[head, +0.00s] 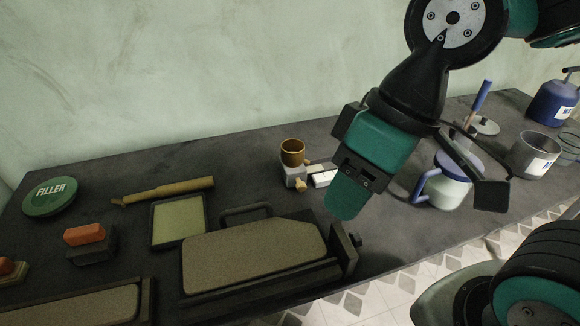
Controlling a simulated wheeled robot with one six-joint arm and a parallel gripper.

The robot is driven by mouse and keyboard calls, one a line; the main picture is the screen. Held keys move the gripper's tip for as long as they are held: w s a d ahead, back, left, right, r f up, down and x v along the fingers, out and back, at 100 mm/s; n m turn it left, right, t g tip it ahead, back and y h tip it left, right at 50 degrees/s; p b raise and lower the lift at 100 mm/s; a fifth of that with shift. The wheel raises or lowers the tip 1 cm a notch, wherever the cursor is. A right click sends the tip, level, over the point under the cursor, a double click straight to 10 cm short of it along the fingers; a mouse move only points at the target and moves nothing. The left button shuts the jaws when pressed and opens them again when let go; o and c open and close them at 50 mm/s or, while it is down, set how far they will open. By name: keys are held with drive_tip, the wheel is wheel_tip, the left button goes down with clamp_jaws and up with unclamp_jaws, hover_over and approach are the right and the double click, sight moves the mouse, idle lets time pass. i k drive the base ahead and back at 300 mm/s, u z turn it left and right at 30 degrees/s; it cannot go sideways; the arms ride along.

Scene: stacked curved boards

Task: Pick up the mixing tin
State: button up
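An open grey metal tin (533,155) with a pale label stands at the right of the bench and best fits the mixing tin. Its label is too small to read. My gripper (418,197) is over the bench to the left of this tin and apart from it. Its jaws look spread, with a dark finger at the right, and I see nothing held between them. A white mug with a blue rim and handle (446,192) stands behind the right finger, which partly hides it.
A blue can (553,103) stands behind the grey tin, and another grey container (569,147) is at its right. The bench's front edge runs below the mug.

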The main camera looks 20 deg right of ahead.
sight(533, 153)
drive_tip(key=z, duration=1.3)
drive_tip(key=i, duration=0.55)
drive_tip(key=u, duration=0.55)
